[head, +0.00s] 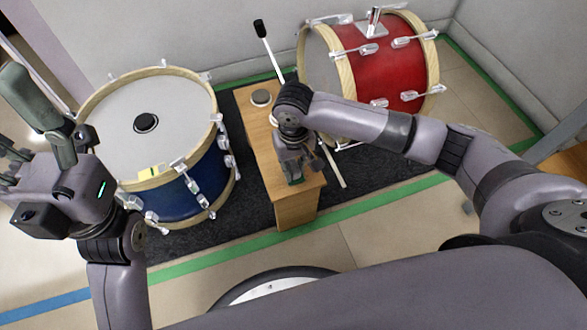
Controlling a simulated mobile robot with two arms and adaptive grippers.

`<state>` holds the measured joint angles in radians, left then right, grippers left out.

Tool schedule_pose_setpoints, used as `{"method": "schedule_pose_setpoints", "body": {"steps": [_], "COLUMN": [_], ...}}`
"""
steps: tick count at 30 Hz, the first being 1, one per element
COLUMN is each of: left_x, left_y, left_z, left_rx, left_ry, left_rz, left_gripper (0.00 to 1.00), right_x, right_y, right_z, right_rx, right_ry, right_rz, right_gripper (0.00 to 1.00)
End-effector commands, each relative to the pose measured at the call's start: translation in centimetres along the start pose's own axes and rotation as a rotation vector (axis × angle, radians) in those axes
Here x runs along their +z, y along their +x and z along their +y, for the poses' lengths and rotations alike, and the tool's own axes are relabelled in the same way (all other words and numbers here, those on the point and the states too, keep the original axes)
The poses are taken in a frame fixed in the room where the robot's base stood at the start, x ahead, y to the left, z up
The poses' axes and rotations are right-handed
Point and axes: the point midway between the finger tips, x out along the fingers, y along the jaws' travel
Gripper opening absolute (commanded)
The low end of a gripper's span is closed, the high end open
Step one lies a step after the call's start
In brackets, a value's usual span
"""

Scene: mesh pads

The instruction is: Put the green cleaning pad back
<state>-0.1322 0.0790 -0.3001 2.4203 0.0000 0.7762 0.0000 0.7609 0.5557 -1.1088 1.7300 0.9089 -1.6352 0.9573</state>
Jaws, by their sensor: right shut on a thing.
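My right gripper (294,178) points down over the front part of the wooden box top (308,186). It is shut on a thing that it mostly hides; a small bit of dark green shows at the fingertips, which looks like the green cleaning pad. I cannot tell whether this touches the box top. My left gripper (22,125) is raised at the left edge, in front of the blue drum, with its fingers spread and nothing seen between them. A round grey disc (261,97) lies on the back of the box top.
A blue drum (185,195) with a black round pad (146,122) on its white head stands left of the box. A red drum (385,75) lies on its side at right. A black-headed stick (268,48) rises behind the box. Dark carpet (190,238) lies underneath.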

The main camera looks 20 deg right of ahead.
Motion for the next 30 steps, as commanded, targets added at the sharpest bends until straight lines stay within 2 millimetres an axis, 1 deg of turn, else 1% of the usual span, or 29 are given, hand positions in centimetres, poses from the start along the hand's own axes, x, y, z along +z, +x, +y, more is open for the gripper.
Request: {"method": "schedule_pose_setpoints", "body": {"steps": [11, 12, 18, 20, 30], "left_x": [-0.02, 0.0, 0.0, 0.0, 0.03], "left_y": [0.16, -0.03, -0.01, -0.01, -0.19], "left_z": [-0.02, -0.01, 0.0, 0.0, 0.01], "left_rx": [-0.002, -0.003, -0.003, -0.003, -0.003], "left_ry": [-0.001, -0.001, -0.001, -0.001, -0.001], "left_rz": [-0.005, -0.007, -0.005, -0.005, -0.006], "left_gripper": [0.66, 0.66, 0.66, 0.66, 0.66], "right_x": [0.03, 0.01, 0.0, 0.0, -0.04], "right_y": [0.22, 0.28, 0.28, 0.28, 0.2], "right_z": [-0.09, -0.09, -0.06, -0.05, -0.02], "right_rx": [-0.002, -0.002, -0.001, -0.001, -0.001], "right_ry": [0.0, -0.001, -0.001, -0.001, -0.001], "right_rz": [-0.001, 0.0, 0.0, 0.0, 0.001], "right_gripper": [0.0, 0.24, 0.37, 0.41, 0.41]}}
